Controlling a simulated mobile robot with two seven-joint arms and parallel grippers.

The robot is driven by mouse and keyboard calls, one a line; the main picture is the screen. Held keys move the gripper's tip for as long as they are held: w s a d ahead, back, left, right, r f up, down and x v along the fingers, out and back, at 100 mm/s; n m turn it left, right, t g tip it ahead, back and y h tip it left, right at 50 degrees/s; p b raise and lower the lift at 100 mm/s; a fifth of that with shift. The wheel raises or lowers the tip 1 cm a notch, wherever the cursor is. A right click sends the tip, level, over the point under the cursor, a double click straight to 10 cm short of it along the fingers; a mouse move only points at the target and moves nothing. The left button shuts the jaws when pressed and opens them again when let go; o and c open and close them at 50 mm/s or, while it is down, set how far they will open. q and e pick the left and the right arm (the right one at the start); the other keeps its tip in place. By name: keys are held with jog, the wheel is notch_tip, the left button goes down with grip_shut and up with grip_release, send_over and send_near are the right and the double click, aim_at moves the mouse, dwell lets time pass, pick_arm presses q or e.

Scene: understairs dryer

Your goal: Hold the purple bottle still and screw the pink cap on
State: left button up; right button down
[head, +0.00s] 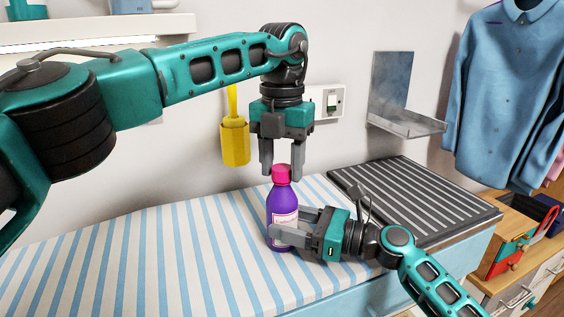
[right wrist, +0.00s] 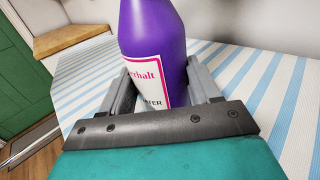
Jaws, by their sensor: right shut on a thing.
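The purple bottle (head: 281,204) stands upright on the striped cover, and its body with a white and pink label fills the middle of the right wrist view (right wrist: 155,35). My right gripper (head: 284,223) is shut on the bottle's lower body from the right, one finger on either side. The pink cap (head: 282,173) sits on top of the bottle's neck; how far it is threaded cannot be seen. My left gripper (head: 282,175) points down over the cap. Its fingers are apart, one on each side of the cap, with gaps visible between.
The blue and white striped cover (head: 130,260) is clear to the left. A dark striped mat (head: 415,195) lies behind on the right. A yellow holder (head: 235,142), a switch (head: 332,102) and a metal bracket (head: 395,95) are on the wall. A blue shirt (head: 510,90) hangs at right.

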pick_arm(q)
jog(key=o, duration=0.3)
jog(key=shift+r, duration=3.75)
pick_arm(e)
jog(key=shift+c, duration=0.6)
grip_release()
jog(key=shift+o, duration=0.6)
